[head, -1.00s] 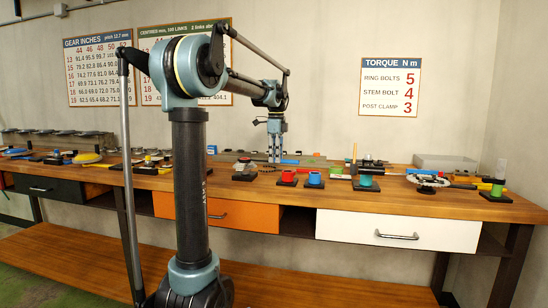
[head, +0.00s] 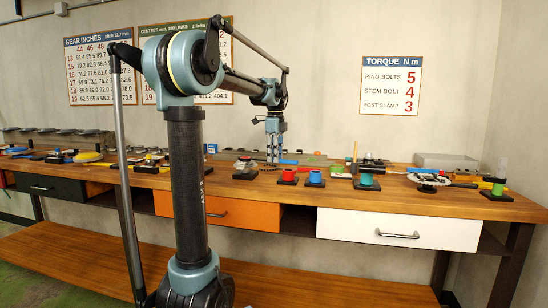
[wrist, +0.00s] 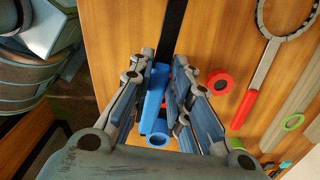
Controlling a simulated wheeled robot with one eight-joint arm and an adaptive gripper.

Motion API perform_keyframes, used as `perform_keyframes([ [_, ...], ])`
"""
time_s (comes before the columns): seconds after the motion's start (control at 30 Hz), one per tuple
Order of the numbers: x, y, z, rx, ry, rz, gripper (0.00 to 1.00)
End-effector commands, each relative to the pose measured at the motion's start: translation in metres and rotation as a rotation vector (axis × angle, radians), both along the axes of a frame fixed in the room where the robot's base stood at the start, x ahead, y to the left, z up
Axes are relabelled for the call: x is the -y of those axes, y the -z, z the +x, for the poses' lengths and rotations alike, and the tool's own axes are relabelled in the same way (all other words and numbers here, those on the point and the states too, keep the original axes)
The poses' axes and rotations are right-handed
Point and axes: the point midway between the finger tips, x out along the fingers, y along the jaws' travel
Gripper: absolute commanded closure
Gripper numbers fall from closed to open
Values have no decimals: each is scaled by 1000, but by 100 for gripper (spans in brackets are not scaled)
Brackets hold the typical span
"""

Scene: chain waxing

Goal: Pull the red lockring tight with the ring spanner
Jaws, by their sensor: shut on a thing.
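My gripper (wrist: 162,110) points down at the bench and is shut on a blue bar (wrist: 155,98) with a round, hollow end. In the head view my gripper (head: 275,158) is low over the back of the bench. A red ring (wrist: 220,82) lies right of the fingers in the wrist view, apart from them; I cannot tell if it is the lockring. Some red also shows between the fingers. A grey ring-headed tool (wrist: 262,62) with a red handle lies further right.
A black strip (wrist: 173,25) runs beyond the fingers. A green ring (wrist: 293,122) lies at the right. In the head view, a red cup (head: 288,176) and a blue cup (head: 314,177) on black bases stand in front, right of my gripper. The bench's front edge is mostly clear.

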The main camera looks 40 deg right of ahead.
Motion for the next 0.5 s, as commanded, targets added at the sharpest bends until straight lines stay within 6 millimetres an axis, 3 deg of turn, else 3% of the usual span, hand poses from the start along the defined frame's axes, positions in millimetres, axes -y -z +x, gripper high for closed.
perform_keyframes([
  [0.5,-5,0,-3,0,36,0,100],
])
